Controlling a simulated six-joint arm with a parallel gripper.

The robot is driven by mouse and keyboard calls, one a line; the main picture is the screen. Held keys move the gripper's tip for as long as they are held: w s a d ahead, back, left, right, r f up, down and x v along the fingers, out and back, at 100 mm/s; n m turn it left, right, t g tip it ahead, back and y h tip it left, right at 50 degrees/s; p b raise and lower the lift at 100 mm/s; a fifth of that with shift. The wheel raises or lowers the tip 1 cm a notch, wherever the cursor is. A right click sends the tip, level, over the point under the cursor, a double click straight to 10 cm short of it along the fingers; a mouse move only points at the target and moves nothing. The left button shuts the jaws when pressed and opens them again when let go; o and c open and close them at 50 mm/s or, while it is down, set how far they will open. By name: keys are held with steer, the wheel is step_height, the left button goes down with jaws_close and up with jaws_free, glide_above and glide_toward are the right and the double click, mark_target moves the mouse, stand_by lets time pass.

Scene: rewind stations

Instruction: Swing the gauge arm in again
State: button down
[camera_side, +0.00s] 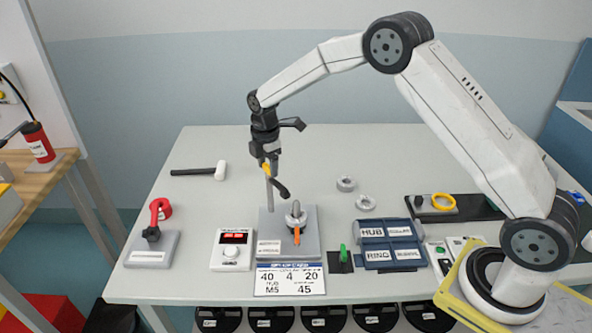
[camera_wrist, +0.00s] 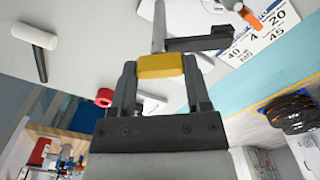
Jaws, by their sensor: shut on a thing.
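My gripper (camera_side: 264,160) is shut on the yellow grip (camera_wrist: 160,66) of the gauge arm, and one finger lies on each side of it in the wrist view. The dark gauge arm (camera_side: 281,187) is joined to an upright grey post (camera_side: 270,192), and its free end points to the front right. The post stands at the back left of a grey base plate (camera_side: 306,246). A grey round hub part (camera_side: 296,213) with an orange lever (camera_side: 297,236) sits on the plate. I cannot tell whether the arm's end is over the hub part.
A white-headed hammer (camera_side: 219,171) lies behind left. A red clamp stand (camera_side: 153,243) and a display box (camera_side: 232,250) are left of the plate. A number card (camera_side: 289,281) lies in front. Loose rings (camera_side: 346,184) and a blue labelled tray (camera_side: 391,243) are at the right.

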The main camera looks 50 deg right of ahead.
steer(key=shift+n, duration=1.3)
steer(key=shift+c, duration=0.2)
jaws_free()
steer(key=shift+r, duration=0.1)
steer(key=shift+r, duration=3.85)
